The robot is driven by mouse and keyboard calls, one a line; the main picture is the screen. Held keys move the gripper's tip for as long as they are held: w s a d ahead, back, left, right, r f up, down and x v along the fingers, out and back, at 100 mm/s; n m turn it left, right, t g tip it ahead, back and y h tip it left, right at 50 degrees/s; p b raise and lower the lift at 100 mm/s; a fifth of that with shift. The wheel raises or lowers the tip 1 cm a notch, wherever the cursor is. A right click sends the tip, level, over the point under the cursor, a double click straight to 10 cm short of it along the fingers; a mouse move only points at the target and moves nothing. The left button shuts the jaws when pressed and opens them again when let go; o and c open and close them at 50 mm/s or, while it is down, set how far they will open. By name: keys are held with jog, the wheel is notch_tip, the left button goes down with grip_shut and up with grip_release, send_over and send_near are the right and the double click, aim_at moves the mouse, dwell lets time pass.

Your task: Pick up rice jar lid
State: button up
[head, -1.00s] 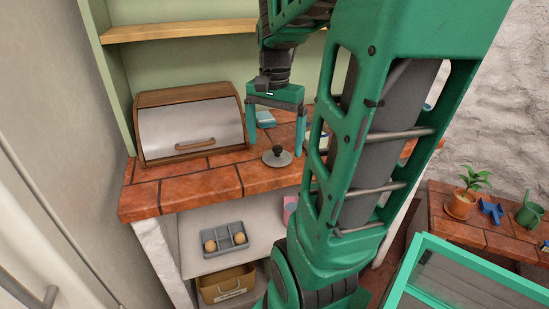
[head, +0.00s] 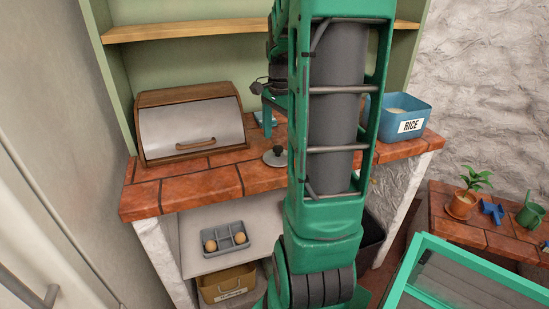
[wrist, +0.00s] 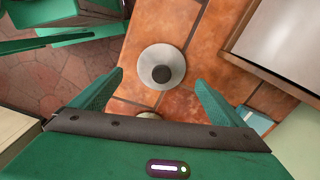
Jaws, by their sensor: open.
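The lid is a round grey disc with a dark knob (head: 275,156), lying flat on the tiled counter near its front edge. My arm covers its right side in the head view. In the wrist view the whole lid (wrist: 161,67) shows ahead of the fingers, knob facing the camera. My gripper (wrist: 159,77) is open and empty, its two fingers apart on either side of the lid in the picture. In the head view only one finger shows beside my arm. A blue container labelled RICE (head: 402,116) stands at the counter's right end, with pale contents.
A bread box (head: 191,127) stands on the counter at left. A small light-blue item (wrist: 256,119) lies near the gripper. A pale round thing (wrist: 148,115) is mostly hidden behind the gripper. Below are a grey tray (head: 226,252) and a yellow bin (head: 227,284).

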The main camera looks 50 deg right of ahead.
aim_at(278, 147)
jog(key=f, duration=0.4)
jog(key=shift+w+a, duration=0.1)
jog(key=shift+w, duration=0.1)
jog(key=shift+c, duration=0.2)
jog(key=c, duration=1.1)
